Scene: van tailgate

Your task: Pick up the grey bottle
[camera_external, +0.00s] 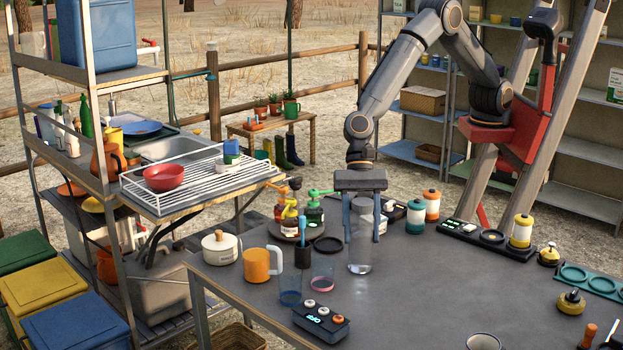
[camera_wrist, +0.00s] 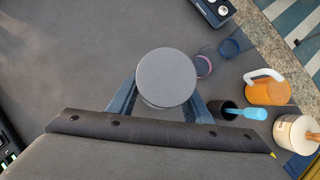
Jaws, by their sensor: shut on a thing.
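The grey bottle (camera_external: 361,252) is clear with a grey cap and stands upright at the middle of the dark table. Its round grey cap (camera_wrist: 166,78) fills the middle of the wrist view and hides the body below. My gripper (camera_external: 361,236) points straight down over the bottle, with one blue finger on each side, shut on its upper part. The bottle's base looks to be at the table top; I cannot tell any small gap. The fingers also show beside the cap in the wrist view (camera_wrist: 163,104).
Left of the bottle are two glasses (camera_external: 322,278), a dark cup with a blue brush (camera_external: 302,228), an orange mug (camera_external: 262,264) and a white pot (camera_external: 220,247). Pump bottles (camera_external: 313,216) stand behind. A button box (camera_external: 321,320) lies in front.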

